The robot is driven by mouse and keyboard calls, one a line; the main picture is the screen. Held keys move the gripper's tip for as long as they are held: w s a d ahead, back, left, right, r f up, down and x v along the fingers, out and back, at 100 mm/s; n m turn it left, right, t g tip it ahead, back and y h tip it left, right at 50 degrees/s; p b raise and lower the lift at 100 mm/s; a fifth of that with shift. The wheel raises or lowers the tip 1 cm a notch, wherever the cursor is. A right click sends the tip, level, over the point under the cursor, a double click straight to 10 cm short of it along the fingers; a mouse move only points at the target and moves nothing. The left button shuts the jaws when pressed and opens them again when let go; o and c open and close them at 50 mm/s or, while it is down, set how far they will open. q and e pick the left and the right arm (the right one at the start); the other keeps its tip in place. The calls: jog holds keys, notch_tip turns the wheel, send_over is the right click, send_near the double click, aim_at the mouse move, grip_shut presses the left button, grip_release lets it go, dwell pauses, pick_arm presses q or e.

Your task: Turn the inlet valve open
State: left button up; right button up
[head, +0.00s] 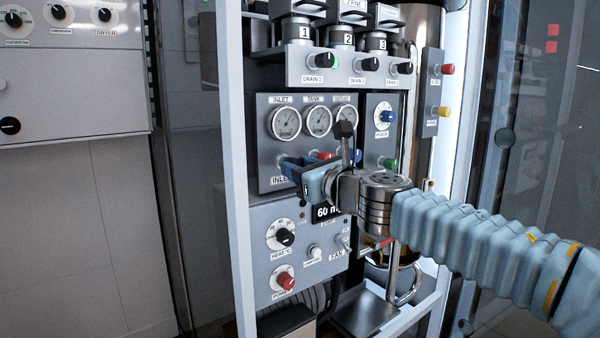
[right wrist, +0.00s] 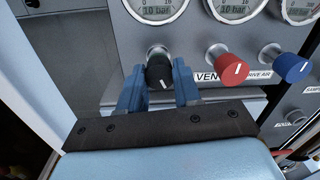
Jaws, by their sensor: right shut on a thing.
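The inlet valve is a black knob (right wrist: 160,72) with a white mark, on a short metal stem below the left gauge in the right wrist view. Its white mark looks close to upright. My right gripper (right wrist: 160,88) has its two blue fingers on either side of the knob, shut on it. In the head view my right gripper (head: 290,168) reaches the panel at the INLET label, and its fingers hide the knob. My left gripper is not in view.
To the right of the knob are a red vent knob (right wrist: 228,64) and a blue knob (right wrist: 292,67). Above are the inlet gauge (head: 286,122) and tank gauge (head: 318,121). Below are the heat dial (head: 281,236) and red power knob (head: 286,281). A pale frame post (head: 235,170) stands left.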

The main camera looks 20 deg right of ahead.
jog(key=shift+f+n+y+b, duration=0.15)
jog(key=shift+n+b, duration=0.3)
jog(key=shift+n, duration=1.5)
jog(key=shift+f+n+y+b, duration=0.15)
jog(key=shift+n+b, duration=0.25)
jog(key=shift+n, duration=1.55)
jog(key=shift+r, duration=0.1)
jog(key=o, duration=1.1)
jog(key=shift+c, duration=0.2)
jog(key=shift+r, duration=0.1)
jog(key=v, duration=1.3)
jog(key=shift+s, duration=0.4)
